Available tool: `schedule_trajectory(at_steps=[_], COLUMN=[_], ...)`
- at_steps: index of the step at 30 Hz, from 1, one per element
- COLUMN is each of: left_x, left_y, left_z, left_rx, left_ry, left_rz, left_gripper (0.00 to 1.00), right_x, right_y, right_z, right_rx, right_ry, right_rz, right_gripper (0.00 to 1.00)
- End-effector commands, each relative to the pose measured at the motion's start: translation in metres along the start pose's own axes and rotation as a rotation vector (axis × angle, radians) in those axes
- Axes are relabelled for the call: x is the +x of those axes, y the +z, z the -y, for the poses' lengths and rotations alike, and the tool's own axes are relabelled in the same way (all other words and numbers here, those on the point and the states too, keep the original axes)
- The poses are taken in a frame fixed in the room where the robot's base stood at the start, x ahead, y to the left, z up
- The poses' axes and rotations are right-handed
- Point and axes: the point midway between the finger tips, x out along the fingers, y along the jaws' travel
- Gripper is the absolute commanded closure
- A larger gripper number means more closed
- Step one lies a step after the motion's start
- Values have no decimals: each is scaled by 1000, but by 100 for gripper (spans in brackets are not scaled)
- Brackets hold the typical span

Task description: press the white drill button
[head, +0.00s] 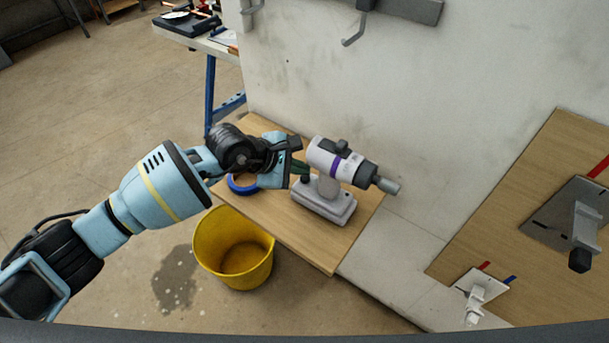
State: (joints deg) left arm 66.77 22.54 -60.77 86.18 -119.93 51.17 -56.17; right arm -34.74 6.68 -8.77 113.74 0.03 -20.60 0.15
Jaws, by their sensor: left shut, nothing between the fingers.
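A white and grey drill (326,200) with a purple band stands on a wooden board (310,250) against the wall. Its dark chuck and grey tip point right. A small dark part sits on top of its body, and another dark spot shows low behind its handle. I cannot tell for sure which of them is the button. My left gripper (300,167) is shut and empty, just left of the drill's rear and handle. I cannot tell whether its tips touch the drill. My right gripper is not in view.
A blue ring (242,184) lies on the board under my left wrist. A yellow bucket (232,250) stands on the floor in front. Grey hooks (354,30) hang on the wall above. A wooden panel with fittings (530,185) is at the right. A workbench (200,35) stands behind.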

Motion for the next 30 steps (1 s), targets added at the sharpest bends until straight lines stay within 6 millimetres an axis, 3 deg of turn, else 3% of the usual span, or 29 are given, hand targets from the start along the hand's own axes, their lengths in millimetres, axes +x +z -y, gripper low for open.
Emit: schedule_trajectory(at_steps=[30], left_x=[6], left_y=[-5], left_z=[5], left_rx=[0], left_ry=[0], left_rz=[0], left_gripper=[100], right_x=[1], right_y=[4], right_z=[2], right_rx=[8], right_ry=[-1], right_rz=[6], right_gripper=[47])
